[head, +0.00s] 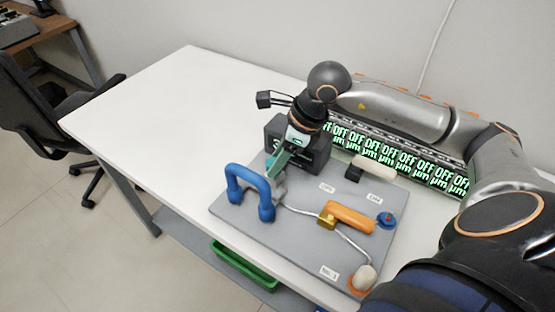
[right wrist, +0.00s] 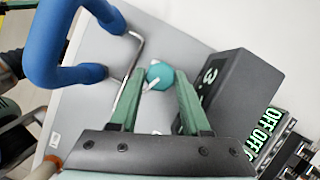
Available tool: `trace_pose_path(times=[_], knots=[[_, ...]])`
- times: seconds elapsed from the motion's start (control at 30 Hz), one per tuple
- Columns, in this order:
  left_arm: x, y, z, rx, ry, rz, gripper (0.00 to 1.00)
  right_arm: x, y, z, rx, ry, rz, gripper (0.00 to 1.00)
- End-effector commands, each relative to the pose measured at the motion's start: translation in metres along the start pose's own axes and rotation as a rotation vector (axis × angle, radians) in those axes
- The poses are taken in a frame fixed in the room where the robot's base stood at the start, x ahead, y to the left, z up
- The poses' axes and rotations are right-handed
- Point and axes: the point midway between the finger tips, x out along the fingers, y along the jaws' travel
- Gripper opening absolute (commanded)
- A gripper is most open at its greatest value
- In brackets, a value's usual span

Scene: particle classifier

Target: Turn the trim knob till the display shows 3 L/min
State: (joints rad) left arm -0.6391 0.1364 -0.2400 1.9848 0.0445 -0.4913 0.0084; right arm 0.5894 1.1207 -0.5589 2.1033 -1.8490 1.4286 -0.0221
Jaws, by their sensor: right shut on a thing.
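The trim knob (right wrist: 160,75) is a round teal knob with a white pointer mark, on the grey panel beside the display box. My right gripper (right wrist: 158,82) has its two green fingers on either side of the knob and is shut on it. In the head view my right gripper (head: 273,170) reaches down in front of the display box and hides the knob. The display (right wrist: 210,76) is on a dark box and shows a 3 in the right wrist view; any further characters cannot be read. My left gripper is not in view.
A blue handle (head: 250,187) stands close to my right gripper on the grey board (head: 235,212). An orange lever (head: 350,216), a blue-red knob (head: 386,220) and a cream knob (head: 364,277) are also there. A row of green OFF displays (head: 400,158) lies behind. The left of the table (head: 170,110) is clear.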

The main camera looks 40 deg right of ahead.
Motion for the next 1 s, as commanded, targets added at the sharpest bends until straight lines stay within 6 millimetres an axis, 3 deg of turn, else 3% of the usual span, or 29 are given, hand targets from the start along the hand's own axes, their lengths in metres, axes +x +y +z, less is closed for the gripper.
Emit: trace_pose_path(times=[0.07,0.1,0.33,0.67,0.77,1.0], knots=[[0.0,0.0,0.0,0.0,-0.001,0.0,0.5,0.0,0.0,0.0,0.001,-0.001,0.0,0.0],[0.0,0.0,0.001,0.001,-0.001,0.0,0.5,0.0,0.0,0.0,0.002,-0.001,-0.001,0.51],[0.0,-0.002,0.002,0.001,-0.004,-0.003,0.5,0.0,0.0,0.0,0.002,0.0,-0.001,0.77],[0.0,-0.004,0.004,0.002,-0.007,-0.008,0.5,-0.005,-0.001,0.0,0.002,-0.001,-0.002,0.77],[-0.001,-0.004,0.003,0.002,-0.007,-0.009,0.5,-0.017,-0.001,0.001,0.001,-0.003,-0.005,0.77],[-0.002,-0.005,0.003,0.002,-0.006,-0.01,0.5,-0.069,-0.001,0.001,0.001,-0.002,-0.007,0.77]])
